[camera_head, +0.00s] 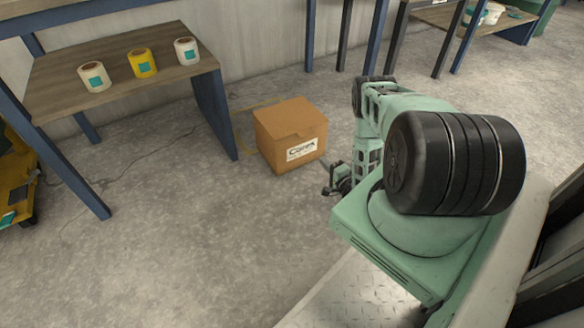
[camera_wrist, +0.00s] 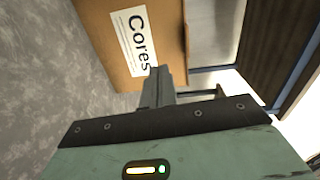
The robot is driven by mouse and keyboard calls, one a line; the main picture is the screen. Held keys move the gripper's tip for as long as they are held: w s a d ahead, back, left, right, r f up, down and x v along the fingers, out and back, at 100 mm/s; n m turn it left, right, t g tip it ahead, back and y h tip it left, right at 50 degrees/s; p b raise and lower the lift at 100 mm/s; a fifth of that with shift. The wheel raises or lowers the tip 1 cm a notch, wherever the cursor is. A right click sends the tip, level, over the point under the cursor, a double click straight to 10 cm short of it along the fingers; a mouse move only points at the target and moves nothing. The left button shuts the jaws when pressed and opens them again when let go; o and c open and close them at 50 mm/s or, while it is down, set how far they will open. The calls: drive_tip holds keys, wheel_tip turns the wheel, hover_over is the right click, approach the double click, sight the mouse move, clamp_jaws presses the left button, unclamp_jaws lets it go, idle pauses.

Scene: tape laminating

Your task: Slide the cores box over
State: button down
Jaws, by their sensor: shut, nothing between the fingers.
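The cores box (camera_head: 290,135) is a closed brown cardboard box with a white "Cores" label. It sits on the concrete floor, to the right of the shelf's end panel. In the wrist view the box (camera_wrist: 172,58) fills the upper middle, with its label beside the fingers. My gripper (camera_head: 330,190) is low, at the box's right front side in the head view. In the wrist view my gripper (camera_wrist: 154,72) is shut and empty, its fingertips over the box's near edge. I cannot tell whether they touch the box.
A wooden shelf (camera_head: 50,92) with blue legs holds three rolls: two white (camera_head: 94,77) (camera_head: 186,50) and one yellow (camera_head: 141,63). A yellow line (camera_head: 243,130) marks the floor behind the box. Open floor (camera_head: 190,235) lies in front and left.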

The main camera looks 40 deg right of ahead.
sight(301, 143)
drive_tip(key=shift+m+t, duration=0.3)
drive_tip(key=b+x, duration=0.2)
drive_tip(key=x, duration=0.1)
drive_tip(key=f+b+x, duration=0.1)
drive_tip(key=b+x, duration=0.2)
drive_tip(key=x, duration=0.1)
drive_tip(key=f+b+x, duration=0.1)
drive_tip(key=b+x, duration=0.1)
drive_tip(key=x, duration=0.2)
drive_tip(key=shift+w+a, duration=0.15)
drive_tip(key=shift+a, duration=0.05)
drive_tip(key=shift+w+d+r+b, duration=0.1)
drive_tip(key=shift+w+r+b, duration=0.05)
drive_tip(key=shift+w+b, duration=0.2)
